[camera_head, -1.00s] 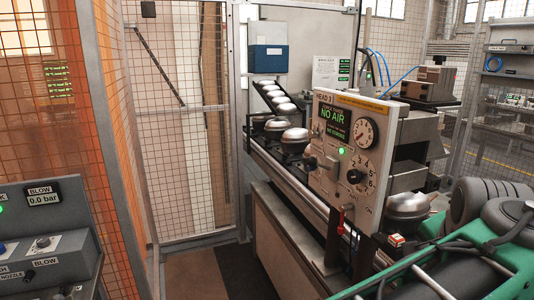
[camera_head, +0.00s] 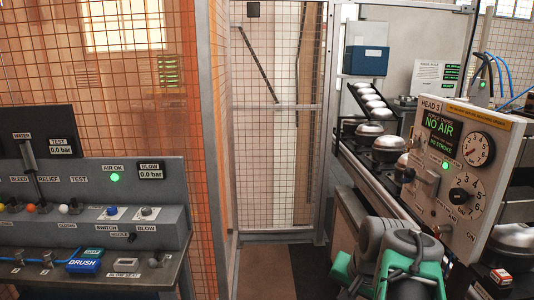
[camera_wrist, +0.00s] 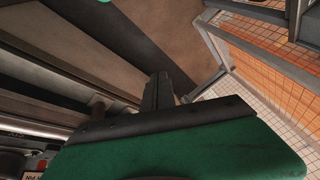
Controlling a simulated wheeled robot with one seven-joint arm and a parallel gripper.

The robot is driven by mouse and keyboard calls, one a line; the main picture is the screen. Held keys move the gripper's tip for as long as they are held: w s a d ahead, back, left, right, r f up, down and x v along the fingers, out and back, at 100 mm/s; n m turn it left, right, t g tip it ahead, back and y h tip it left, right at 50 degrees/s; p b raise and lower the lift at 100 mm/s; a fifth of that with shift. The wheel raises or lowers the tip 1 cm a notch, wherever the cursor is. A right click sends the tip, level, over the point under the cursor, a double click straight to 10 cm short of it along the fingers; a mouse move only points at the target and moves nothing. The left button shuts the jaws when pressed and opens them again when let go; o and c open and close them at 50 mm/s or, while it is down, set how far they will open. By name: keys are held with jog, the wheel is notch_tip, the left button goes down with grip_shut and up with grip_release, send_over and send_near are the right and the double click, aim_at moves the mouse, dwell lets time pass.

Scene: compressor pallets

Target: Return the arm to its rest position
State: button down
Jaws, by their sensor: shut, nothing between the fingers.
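My arm, with green and dark grey links, shows at the bottom right of the head view, in front of the compressor line. In the wrist view my gripper (camera_wrist: 160,88) shows as a dark narrow pair of fingers, closed together, beyond the green housing. Nothing is held in it. It points over a brown floor, with grey rails to the left and an orange mesh fence to the right. In the head view the fingers cannot be made out.
The HEAD 3 panel (camera_head: 458,165), reading NO AIR, stands close beside my arm. Domed compressors (camera_head: 369,128) line the conveyor behind it. A grey control bench (camera_head: 140,208) stands at left. A mesh gate (camera_head: 275,130) closes the back; the floor (camera_head: 262,272) before it is clear.

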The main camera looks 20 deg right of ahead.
jog(key=a+f+n+g+y, duration=0.1)
jog(key=a+f+n, duration=0.4)
jog(key=a, duration=0.5)
jog(key=a+f+n+g, duration=0.1)
jog(key=a+f+n, duration=0.45)
jog(key=a, duration=0.55)
notch_tip(320, 180, up, 6)
jog(key=w+t+p, duration=0.1)
jog(key=p, duration=0.1)
jog(key=shift+w+a+r+p, duration=0.2)
jog(key=shift+w+a+p, duration=0.05)
jog(key=shift+w+p, duration=0.1)
